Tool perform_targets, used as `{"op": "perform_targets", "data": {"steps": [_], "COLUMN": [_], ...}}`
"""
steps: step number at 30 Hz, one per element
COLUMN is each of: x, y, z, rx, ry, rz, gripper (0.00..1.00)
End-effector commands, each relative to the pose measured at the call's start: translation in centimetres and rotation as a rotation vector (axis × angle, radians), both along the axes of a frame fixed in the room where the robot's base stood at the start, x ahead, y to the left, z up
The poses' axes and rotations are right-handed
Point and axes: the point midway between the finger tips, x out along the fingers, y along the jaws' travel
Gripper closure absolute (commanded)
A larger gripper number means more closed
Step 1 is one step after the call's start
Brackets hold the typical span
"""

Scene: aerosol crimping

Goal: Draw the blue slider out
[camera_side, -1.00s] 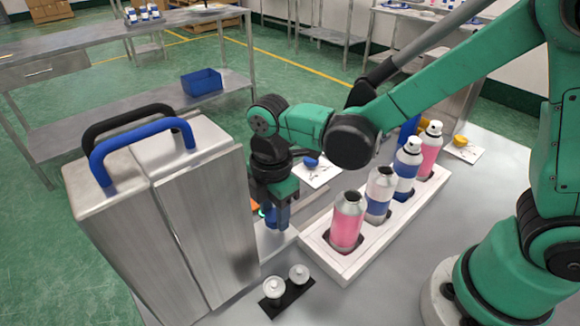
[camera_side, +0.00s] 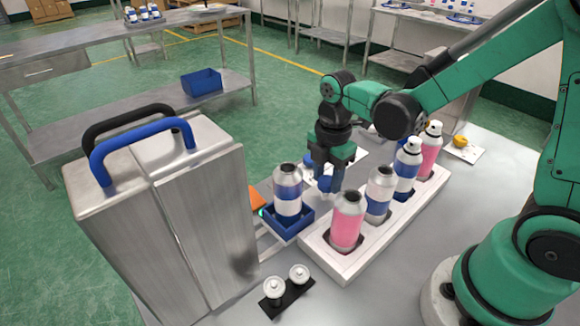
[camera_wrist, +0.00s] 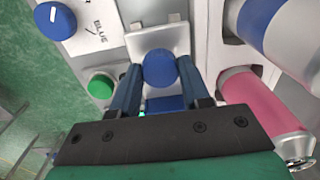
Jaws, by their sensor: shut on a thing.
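The blue slider is a square blue tray (camera_side: 287,222) on pale rails beside the steel machine (camera_side: 170,220). A silver can with a blue band (camera_side: 288,188) stands upright in it. My gripper (camera_side: 326,186) is just behind and to the right of the tray in the side view, fingers pointing down. In the wrist view a round blue knob (camera_wrist: 160,68) sits between my two fingers (camera_wrist: 160,80), which are closed on it. The knob's join to the tray is hidden in the side view.
A white rack (camera_side: 345,262) with several pink and blue cans runs close along the right. A black strip with two white caps (camera_side: 286,286) lies in front. The wrist view shows a panel marked BLUE with a blue dial (camera_wrist: 56,20) and green button (camera_wrist: 101,86).

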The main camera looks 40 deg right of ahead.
Motion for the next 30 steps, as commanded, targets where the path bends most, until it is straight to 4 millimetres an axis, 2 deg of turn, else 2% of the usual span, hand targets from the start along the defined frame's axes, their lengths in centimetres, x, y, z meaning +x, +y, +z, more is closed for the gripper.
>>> {"op": "perform_targets", "data": {"steps": [9,10,13,23,30], "x": [0.1,0.1,0.1,0.0,0.0], "y": [-0.6,-0.6,-0.6,-0.4,-0.4], "z": [0.0,0.0,0.0,0.1,2.5], "rx": [-0.012,-0.012,-0.011,-0.008,-0.008], "ry": [-0.003,-0.003,-0.003,-0.001,-0.001], "rz": [-0.006,-0.006,-0.006,-0.004,-0.004], "gripper": [1.00,0.56,0.28,0.27,0.27]}}
